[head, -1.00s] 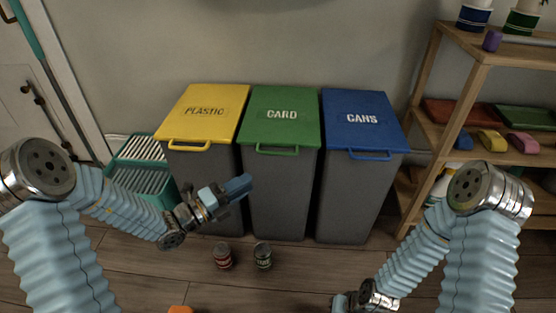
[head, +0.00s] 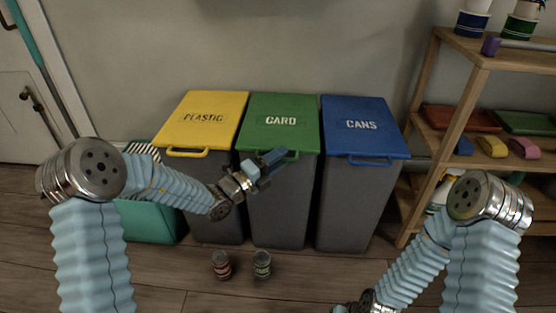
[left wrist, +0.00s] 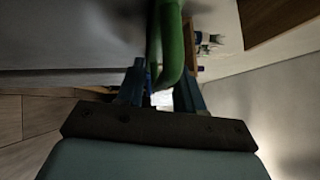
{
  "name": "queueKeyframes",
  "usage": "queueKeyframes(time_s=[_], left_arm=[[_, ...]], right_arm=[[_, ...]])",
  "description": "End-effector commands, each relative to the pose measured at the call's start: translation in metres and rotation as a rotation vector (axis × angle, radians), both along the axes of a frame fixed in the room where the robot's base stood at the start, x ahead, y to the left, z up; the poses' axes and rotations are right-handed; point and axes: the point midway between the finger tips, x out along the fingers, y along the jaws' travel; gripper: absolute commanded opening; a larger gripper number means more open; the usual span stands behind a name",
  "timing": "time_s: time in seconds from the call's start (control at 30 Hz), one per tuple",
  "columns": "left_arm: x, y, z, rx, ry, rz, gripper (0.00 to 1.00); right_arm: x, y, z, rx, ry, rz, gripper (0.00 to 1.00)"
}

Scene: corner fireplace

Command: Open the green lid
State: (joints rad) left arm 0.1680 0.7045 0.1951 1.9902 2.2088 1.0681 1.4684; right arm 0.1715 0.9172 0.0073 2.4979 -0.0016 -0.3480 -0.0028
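The green lid (head: 281,119), marked CARD, lies flat and shut on the middle grey bin (head: 278,205). Its green bar handle (head: 292,156) sticks out at the front edge. My left gripper (head: 272,164) is at this handle and hides part of it. In the left wrist view the handle (left wrist: 172,45) shows between the spread fingers of my left gripper (left wrist: 163,88), which look open; contact cannot be made out. My right gripper is low at the bottom edge of the head view, mostly cut off.
The yellow PLASTIC lid (head: 203,122) and the blue CANS lid (head: 363,125) are shut on either side. A red can (head: 221,265) and a dark green can (head: 262,264) stand on the floor in front. A teal crate (head: 150,222) is left, a wooden shelf (head: 470,70) right.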

Motion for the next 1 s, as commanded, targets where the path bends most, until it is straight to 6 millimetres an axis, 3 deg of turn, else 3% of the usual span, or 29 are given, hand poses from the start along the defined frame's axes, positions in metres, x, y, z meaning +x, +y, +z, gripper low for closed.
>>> queueKeyframes(time_s=[0.2,0.43,0.77,1.0], left_arm=[[0.000,0.000,0.000,0.000,0.000,0.000,0.35],[0.000,0.000,0.000,0.000,0.000,-0.001,0.00],[0.000,0.000,0.000,0.000,0.001,-0.001,0.00],[0.000,0.000,0.020,-0.001,0.033,0.000,0.00]], right_arm=[[0.000,0.000,0.000,0.000,0.000,0.000,0.00],[0.000,0.000,0.000,0.000,0.000,0.000,0.00],[0.000,0.000,0.001,0.000,0.000,0.000,0.00],[0.001,-0.002,0.023,-0.004,-0.004,-0.003,0.00]])
